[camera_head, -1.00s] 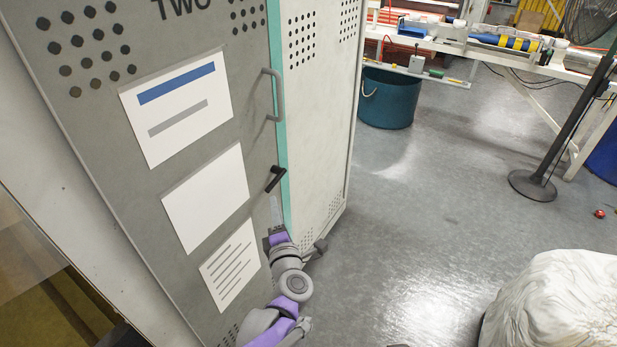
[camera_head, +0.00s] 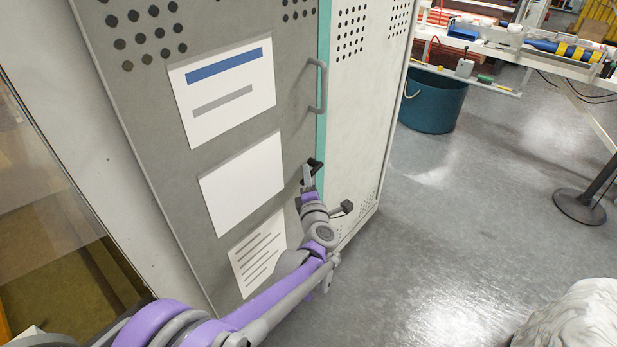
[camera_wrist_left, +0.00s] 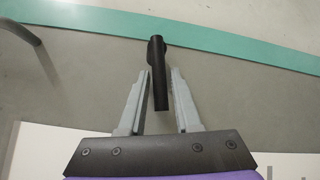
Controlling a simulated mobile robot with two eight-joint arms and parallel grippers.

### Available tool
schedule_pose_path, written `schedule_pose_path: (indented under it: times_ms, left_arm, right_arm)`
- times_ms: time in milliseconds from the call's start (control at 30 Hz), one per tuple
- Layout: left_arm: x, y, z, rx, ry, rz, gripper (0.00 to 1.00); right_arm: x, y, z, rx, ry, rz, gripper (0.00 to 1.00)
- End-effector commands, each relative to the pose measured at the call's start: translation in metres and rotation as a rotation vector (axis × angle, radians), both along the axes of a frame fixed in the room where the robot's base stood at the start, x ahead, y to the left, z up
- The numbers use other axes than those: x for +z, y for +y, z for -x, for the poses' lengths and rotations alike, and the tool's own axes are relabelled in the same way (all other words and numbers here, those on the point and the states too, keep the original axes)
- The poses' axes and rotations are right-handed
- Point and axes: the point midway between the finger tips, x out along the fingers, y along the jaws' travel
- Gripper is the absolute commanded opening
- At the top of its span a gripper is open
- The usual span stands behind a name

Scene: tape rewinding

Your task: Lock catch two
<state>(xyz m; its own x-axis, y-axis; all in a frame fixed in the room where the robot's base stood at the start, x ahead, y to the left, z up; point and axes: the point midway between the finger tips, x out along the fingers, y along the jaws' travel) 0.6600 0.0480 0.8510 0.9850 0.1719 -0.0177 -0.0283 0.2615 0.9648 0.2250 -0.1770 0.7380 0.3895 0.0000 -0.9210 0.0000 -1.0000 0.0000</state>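The black catch (camera_head: 316,163) sits near the edge of the grey cabinet door, below the grey door handle (camera_head: 323,88). My left gripper (camera_head: 307,177) is at the catch and partly covers it in the head view. In the left wrist view the catch (camera_wrist_left: 159,90) points down between the two grey fingers of my left gripper (camera_wrist_left: 160,74). The fingers are open, with a narrow gap on each side of the catch. The teal strip (camera_wrist_left: 230,45) runs along the door's edge behind it. My right gripper is not in view.
White papers (camera_head: 242,172) are on the door. The pale cabinet side (camera_head: 365,110) is to the right of the teal strip. A teal bucket (camera_head: 433,103), a black stand base (camera_head: 579,207) and a white covered thing (camera_head: 575,318) stand farther right. Floor between them is clear.

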Motion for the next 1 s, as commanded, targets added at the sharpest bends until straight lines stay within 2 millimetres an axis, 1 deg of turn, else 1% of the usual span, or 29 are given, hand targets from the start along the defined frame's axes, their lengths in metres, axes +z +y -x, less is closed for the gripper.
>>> schedule_pose_path:
  times_ms: [167, 200, 367, 400, 1000]
  left_arm:
    - [0.0001, 0.0000, -0.0001, 0.000, 0.000, 0.000, 0.32]
    - [0.0001, 0.0001, -0.0001, 0.000, 0.000, 0.000, 0.30]
    - [0.0001, 0.0001, 0.0001, 0.000, 0.000, 0.000, 0.01]
    - [0.0001, 0.0001, 0.0001, 0.000, 0.000, 0.000, 0.00]
    - [0.0000, 0.0001, 0.0003, 0.000, 0.000, 0.000, 0.00]
  right_arm:
    - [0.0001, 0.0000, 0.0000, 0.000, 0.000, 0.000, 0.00]
    - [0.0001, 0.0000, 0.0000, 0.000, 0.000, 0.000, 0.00]
    - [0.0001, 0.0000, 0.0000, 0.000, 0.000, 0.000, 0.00]
    - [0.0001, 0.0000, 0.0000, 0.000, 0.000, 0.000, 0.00]
    - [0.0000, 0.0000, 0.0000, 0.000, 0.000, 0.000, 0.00]
